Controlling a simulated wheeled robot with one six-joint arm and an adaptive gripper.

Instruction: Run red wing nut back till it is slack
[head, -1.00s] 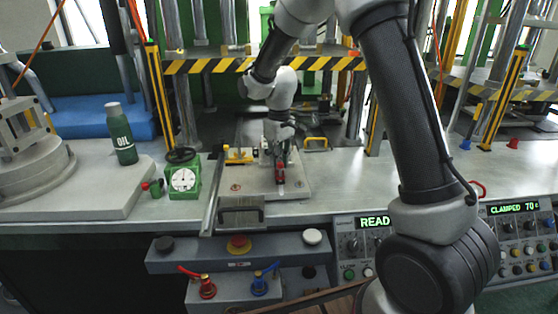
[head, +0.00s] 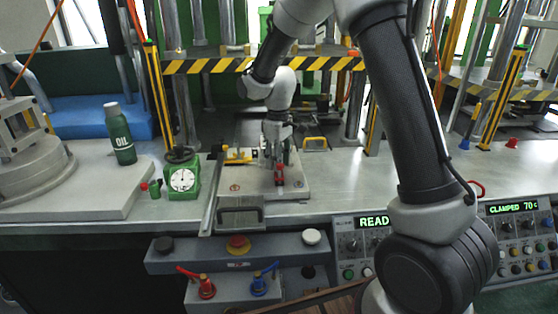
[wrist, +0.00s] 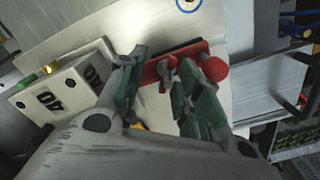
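The red wing nut (wrist: 167,68) shows in the wrist view between the tips of my gripper (wrist: 160,66), beside a red bar (wrist: 192,52) and a red ball knob (wrist: 214,69). The green-padded fingers stand apart on either side of it, with a visible gap. Whether either finger touches it I cannot tell. In the head view my gripper (head: 277,154) points down over the fixture plate (head: 296,188), just above the red part (head: 279,176). The wing nut itself cannot be told apart there.
A green dial gauge (head: 183,180) and an oil bottle (head: 120,135) stand to the left. A striped barrier (head: 215,65) crosses behind.

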